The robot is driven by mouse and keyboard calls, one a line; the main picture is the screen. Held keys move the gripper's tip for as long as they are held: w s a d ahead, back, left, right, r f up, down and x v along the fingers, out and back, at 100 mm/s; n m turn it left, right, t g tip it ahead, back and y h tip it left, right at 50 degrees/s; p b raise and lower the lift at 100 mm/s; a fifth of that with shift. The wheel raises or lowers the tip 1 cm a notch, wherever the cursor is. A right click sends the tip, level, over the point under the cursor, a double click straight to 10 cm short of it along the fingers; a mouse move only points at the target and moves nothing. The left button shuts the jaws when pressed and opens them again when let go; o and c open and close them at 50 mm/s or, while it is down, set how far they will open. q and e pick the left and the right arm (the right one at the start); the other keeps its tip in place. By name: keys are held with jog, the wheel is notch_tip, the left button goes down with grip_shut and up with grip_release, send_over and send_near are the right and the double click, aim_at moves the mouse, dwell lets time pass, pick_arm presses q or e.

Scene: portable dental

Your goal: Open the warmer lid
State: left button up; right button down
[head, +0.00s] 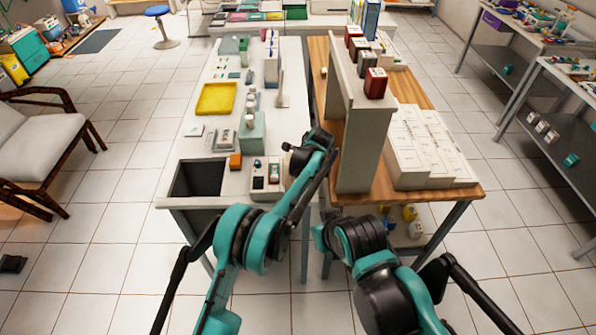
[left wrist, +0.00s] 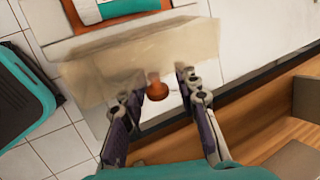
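In the left wrist view a pale beige, box-like part (left wrist: 140,60), blurred, lies just beyond my left gripper (left wrist: 160,84). It looks like the warmer's lid, though I cannot be sure. A round orange-red knob (left wrist: 155,89) sits at its near side, between the two fingers. The fingers are apart, with visible gaps to the knob. In the head view a small white unit (head: 258,194) with dark and coloured panels stands at the near end of the white table, left of my left forearm. The left fingertips are not clear there. My right gripper is out of sight.
The white table (head: 207,144) holds a yellow tray (head: 216,99), a green box (head: 251,138) and an orange block (head: 235,161). A dark basin (head: 197,179) is at its near left. A tall grey shelf (head: 357,155) on the wooden table stands close right of my left arm.

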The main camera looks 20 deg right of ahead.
pick_arm(q)
jog(key=v, duration=1)
jog(key=a+r, duration=0.1)
jog(key=a, duration=0.1)
jog(key=a+r+n, duration=0.1)
jog(key=a+r, duration=0.1)
jog(key=a+r+n, duration=0.1)
jog(key=a, duration=0.1)
jog(key=shift+r, duration=0.3)
jog(key=s+a+r+n, duration=0.3)
jog(key=a, duration=0.4)
jog(key=s+a+r+n+h, duration=0.1)
jog(key=s+a+r+n, duration=0.2)
jog(key=a, duration=0.4)
jog(key=s+a+r+n, duration=0.2)
jog(key=s+a+r, duration=0.15)
jog(key=a, duration=0.35)
jog(key=s+a+f+n+t, duration=0.1)
jog(key=s+a+f+n, duration=0.1)
jog(key=s+a+n, duration=0.4)
jog(key=s+a+f+n+t, duration=0.1)
jog(key=s+a+f+n, duration=0.2)
jog(key=s+a, duration=0.7)
jog(key=s+n, duration=0.2)
jog(key=s, duration=0.3)
jog(key=shift+a+f+n, duration=0.2)
jog(key=shift+f+n, duration=0.1)
jog(key=shift+n, duration=0.1)
